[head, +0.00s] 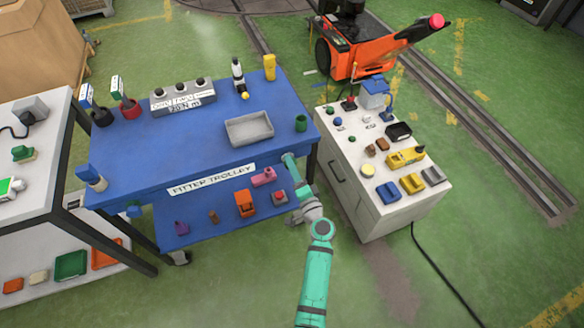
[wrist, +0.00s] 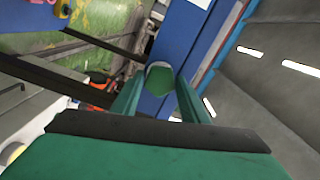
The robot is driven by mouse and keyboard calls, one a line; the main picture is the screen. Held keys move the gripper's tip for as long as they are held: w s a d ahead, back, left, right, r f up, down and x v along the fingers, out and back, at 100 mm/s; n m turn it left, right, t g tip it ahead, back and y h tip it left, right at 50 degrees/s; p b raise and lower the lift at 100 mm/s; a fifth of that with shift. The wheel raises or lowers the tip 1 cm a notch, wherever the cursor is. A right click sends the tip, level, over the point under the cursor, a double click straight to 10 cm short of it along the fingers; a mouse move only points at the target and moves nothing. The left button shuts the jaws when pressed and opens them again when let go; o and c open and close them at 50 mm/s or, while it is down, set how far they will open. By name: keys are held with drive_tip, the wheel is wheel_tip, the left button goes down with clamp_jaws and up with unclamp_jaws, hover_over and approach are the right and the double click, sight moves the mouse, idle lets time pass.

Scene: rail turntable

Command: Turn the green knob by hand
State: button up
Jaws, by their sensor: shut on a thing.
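The green knob (wrist: 158,78) shows in the wrist view as a small green, many-sided piece between my fingertips, against the blue trolley's side. My gripper (wrist: 157,88) is shut on it, with one finger on each side. In the head view my gripper (head: 290,160) is at the front edge of the blue fitter trolley (head: 190,138), near its right end and right of the white label. There I cannot make out the knob apart from my gripper. How far the knob is turned cannot be told.
The lower shelf (head: 190,217) holds several small objects. A white cabinet (head: 372,205) with many items stands close on the right. The green floor in front is open.

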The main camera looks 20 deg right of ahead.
drive_tip(key=shift+m, duration=5)
drive_tip(key=o, duration=1)
drive_tip(key=s, duration=1.1)
drive_tip(key=shift+d, duration=0.2)
